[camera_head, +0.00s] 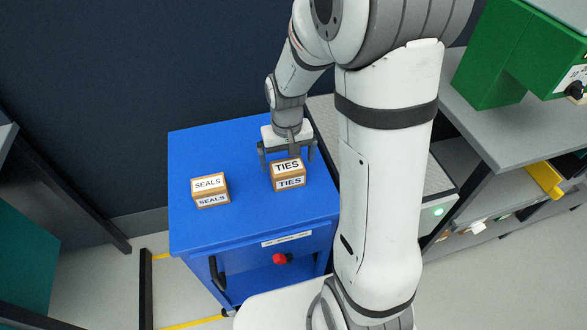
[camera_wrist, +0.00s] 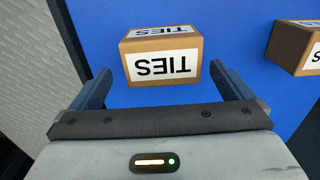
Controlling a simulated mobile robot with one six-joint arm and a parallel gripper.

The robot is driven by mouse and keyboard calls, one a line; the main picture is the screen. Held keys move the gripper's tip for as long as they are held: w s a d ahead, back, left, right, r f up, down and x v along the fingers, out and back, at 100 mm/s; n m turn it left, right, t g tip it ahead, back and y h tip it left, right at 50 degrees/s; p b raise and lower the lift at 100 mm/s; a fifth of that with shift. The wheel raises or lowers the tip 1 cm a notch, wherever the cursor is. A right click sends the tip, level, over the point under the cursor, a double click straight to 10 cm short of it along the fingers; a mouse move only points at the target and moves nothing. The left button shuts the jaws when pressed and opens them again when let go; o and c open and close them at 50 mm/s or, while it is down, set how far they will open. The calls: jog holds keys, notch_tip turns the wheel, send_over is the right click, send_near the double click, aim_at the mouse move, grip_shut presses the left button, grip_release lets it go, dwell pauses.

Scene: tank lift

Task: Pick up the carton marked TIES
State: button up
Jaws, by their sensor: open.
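The carton marked TIES (camera_head: 289,175) is a small brown box with white labels on its top and side. It stands on the right part of the top of a blue cabinet (camera_head: 240,228). My gripper (camera_head: 288,157) is open and just behind the carton in the head view. In the wrist view the TIES carton (camera_wrist: 162,57) appears upside down, ahead of and between the lines of the two fingers of my gripper (camera_wrist: 167,85). The fingers look apart from it; how far the tips are above the cabinet top is hard to tell.
A similar carton marked SEALS (camera_head: 210,190) stands to the left on the same cabinet top, with a clear gap between. It shows at the right edge of the wrist view (camera_wrist: 295,45). A dark wall (camera_head: 120,90) is behind. A grey bench with a green machine (camera_head: 515,60) is right.

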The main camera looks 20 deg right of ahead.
aim_at(287, 171)
notch_tip(287, 171, down, 6)
jog(key=shift+a+r, duration=0.15)
jog(key=shift+r, duration=0.1)
jog(key=c, duration=1.1)
